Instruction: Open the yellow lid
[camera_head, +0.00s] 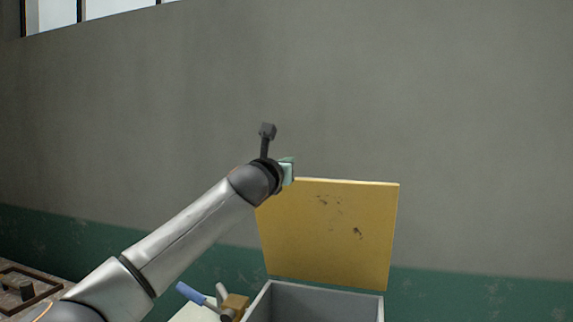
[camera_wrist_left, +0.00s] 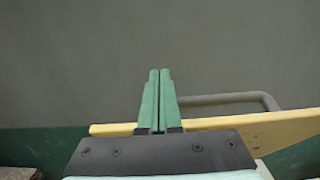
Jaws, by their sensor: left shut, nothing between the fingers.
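The yellow lid (camera_head: 330,228) stands upright at the back of a grey bin (camera_head: 318,300), whose opening shows below it. The lid has a few dark scuffs. In the left wrist view the lid's edge (camera_wrist_left: 270,127) runs across behind my fingers, with a grey bar handle (camera_wrist_left: 262,98) beyond it. My left gripper (camera_head: 287,170) is at the lid's upper left corner in the head view. Its green fingers (camera_wrist_left: 157,100) are shut together with nothing between them. Whether they touch the lid I cannot tell. My right gripper is not in view.
A blue-handled tool (camera_head: 190,293) and a small wooden block (camera_head: 234,305) lie left of the bin. A dark frame (camera_head: 28,290) is at the far left. A grey wall with a green lower band stands behind.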

